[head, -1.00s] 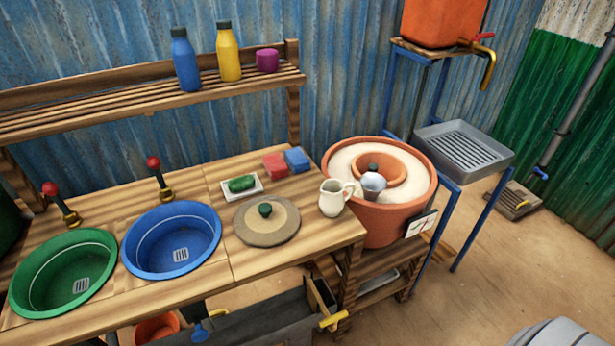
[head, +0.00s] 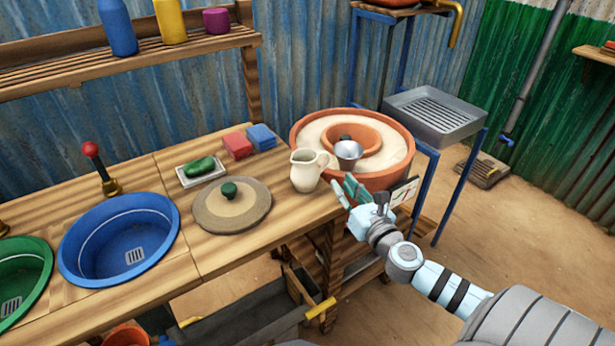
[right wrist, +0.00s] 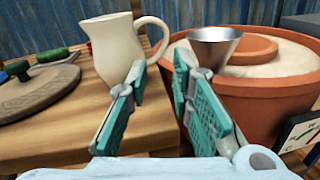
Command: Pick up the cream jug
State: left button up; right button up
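The cream jug (head: 306,170) stands upright near the right end of the wooden counter (head: 215,250), its handle toward the right. It also shows in the right wrist view (right wrist: 113,50), just beyond and left of the fingers. My right gripper (head: 346,191) is to the right of the jug and a little nearer, by the counter's edge. In the right wrist view its two teal-padded fingers (right wrist: 158,98) are spread with nothing between them. The jug's handle lies just beyond the left finger, apart from the grip. My left gripper does not show.
A round terracotta pot (head: 300,141) with pale sand stands right of the jug, a metal cup (head: 348,151) above it. A lid-like disc (head: 222,212) with a green knob lies left of the jug. Red (head: 236,145) and blue (head: 261,137) blocks sit behind.

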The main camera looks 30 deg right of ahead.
aim_at(311, 169)
jog(key=w+d+p, duration=0.1)
jog(key=w+d, duration=0.1)
jog(key=w, duration=0.7)
jog(key=shift+r+p, duration=0.3)
jog(key=shift+p, duration=0.05)
grip_shut()
jog(key=shift+r, duration=0.1)
